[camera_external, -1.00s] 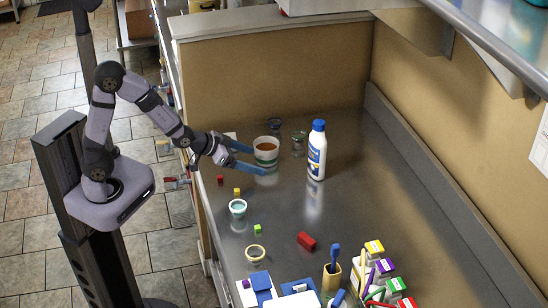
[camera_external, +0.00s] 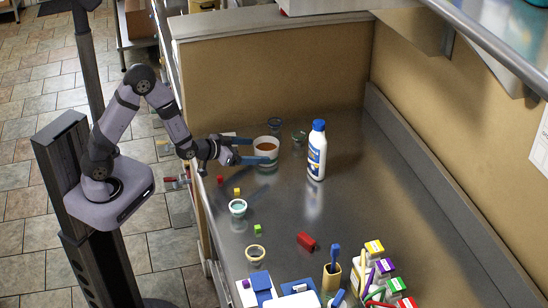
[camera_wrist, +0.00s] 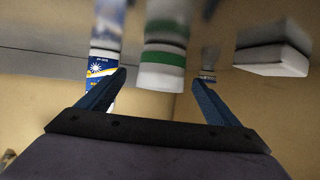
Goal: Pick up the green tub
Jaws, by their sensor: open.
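The green tub is a white tub with a green band and brownish contents (camera_external: 266,144). It stands upright on the metal counter near the back left. It also shows in the wrist view (camera_wrist: 163,72), ahead of and between my two blue fingers. My gripper (camera_external: 256,150) is open and empty, with its fingers pointing right at the tub's left side; one finger overlaps the tub's lower part in the external view. I cannot tell whether either finger touches the tub.
A white bottle with blue cap (camera_external: 317,150) stands right of the tub. Glass jars (camera_external: 299,138) stand close behind it. A small cup (camera_external: 238,207), coloured cubes and a red block (camera_external: 306,240) lie nearer the front. A tan wall (camera_external: 270,80) rises behind.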

